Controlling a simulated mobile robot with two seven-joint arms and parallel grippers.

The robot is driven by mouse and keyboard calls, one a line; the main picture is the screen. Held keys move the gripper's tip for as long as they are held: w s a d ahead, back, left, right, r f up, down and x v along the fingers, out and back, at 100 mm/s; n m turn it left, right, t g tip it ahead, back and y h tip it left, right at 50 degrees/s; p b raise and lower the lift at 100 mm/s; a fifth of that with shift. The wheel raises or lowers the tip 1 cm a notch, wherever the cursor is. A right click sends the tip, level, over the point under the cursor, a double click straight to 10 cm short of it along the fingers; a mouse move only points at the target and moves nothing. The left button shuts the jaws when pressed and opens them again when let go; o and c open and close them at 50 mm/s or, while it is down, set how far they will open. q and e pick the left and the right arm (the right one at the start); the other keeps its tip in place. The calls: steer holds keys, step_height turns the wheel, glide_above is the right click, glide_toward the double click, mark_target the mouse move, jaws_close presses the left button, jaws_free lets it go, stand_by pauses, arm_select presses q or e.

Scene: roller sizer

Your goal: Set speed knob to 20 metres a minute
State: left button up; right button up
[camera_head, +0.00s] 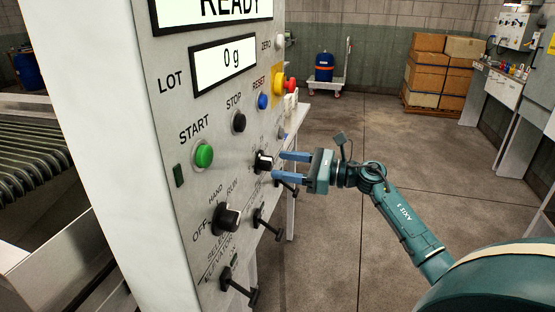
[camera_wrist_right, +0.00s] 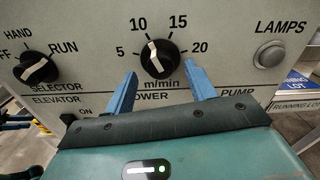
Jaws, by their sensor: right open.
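The speed knob (camera_wrist_right: 159,59) is black with a white pointer line, on the grey panel (camera_wrist_right: 226,45) marked 5, 10, 15, 20 and m/min. Its line points up and slightly left, between 10 and 15 and nearer 10. In the head view the speed knob (camera_head: 264,162) sits at the panel's right side. My right gripper (camera_head: 279,166) is open, its blue fingers pointing at this knob. In the wrist view the right gripper (camera_wrist_right: 160,70) has one fingertip to each side of the knob, with no clear contact.
The black selector knob (camera_wrist_right: 37,67) is left of the speed knob, and the LAMPS button (camera_wrist_right: 270,54) is to the right. Black levers (camera_head: 268,224) stick out below. A red emergency button (camera_head: 291,85) is above. The floor right of the panel is clear.

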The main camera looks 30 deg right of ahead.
mark_target(266, 163)
steer(key=shift+x, duration=1.2)
steer(key=shift+c, duration=0.4)
steer(key=c, duration=0.9)
